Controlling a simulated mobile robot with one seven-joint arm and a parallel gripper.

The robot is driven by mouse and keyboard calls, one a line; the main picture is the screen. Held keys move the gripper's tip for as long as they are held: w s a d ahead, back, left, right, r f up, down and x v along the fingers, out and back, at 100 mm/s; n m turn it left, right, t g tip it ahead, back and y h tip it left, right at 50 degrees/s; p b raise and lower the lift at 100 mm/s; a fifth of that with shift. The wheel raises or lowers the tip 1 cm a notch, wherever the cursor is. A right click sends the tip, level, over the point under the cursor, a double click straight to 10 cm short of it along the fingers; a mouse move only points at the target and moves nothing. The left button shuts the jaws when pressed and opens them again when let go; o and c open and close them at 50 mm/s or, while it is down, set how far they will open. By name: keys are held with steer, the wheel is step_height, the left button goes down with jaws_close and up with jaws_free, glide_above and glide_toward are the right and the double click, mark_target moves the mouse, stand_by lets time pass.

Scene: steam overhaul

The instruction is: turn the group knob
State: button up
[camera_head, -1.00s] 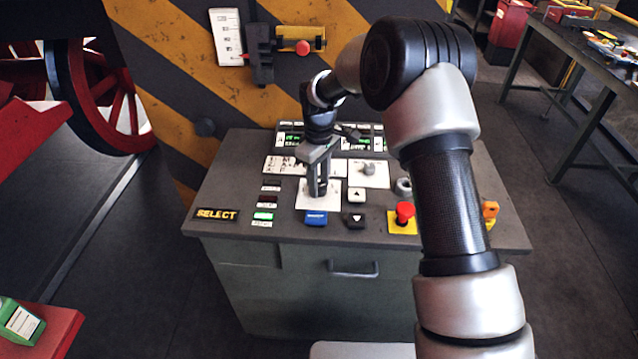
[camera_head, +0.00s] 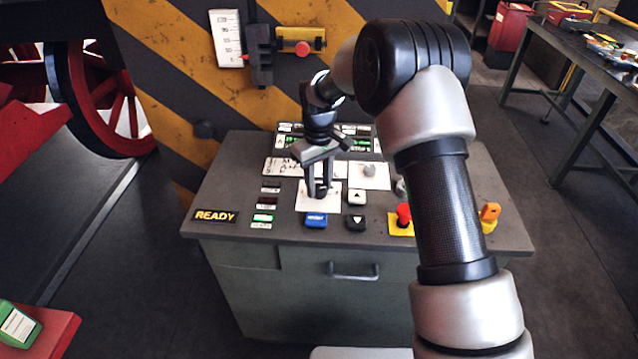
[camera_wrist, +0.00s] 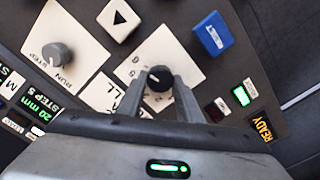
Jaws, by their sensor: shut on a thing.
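The group knob (camera_wrist: 159,78) is a small dark round knob with a white pointer mark, on a white plate (camera_wrist: 180,45) with partly hidden lettering. My gripper (camera_head: 318,192) points down at this plate on the console, and its fingers are shut on the knob, one on each side. In the head view the fingers mostly hide the knob. The amber display (camera_head: 216,216) at the console's left edge reads READY, and it also shows in the wrist view (camera_wrist: 262,128).
A grey STEP/RUN knob (camera_wrist: 58,55) sits on a neighbouring plate. A blue button (camera_head: 316,220), black-and-white arrow buttons (camera_head: 356,196) and a red mushroom button (camera_head: 404,214) stand close by. A green indicator (camera_head: 263,217) is lit. A striped panel (camera_head: 180,60) rises behind.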

mark_target(319, 187)
steer(key=shift+r, duration=0.1)
steer(key=o, duration=1)
steer(key=shift+o, duration=0.2)
step_height(319, 187, up, 17)
steer(key=shift+r, duration=0.2)
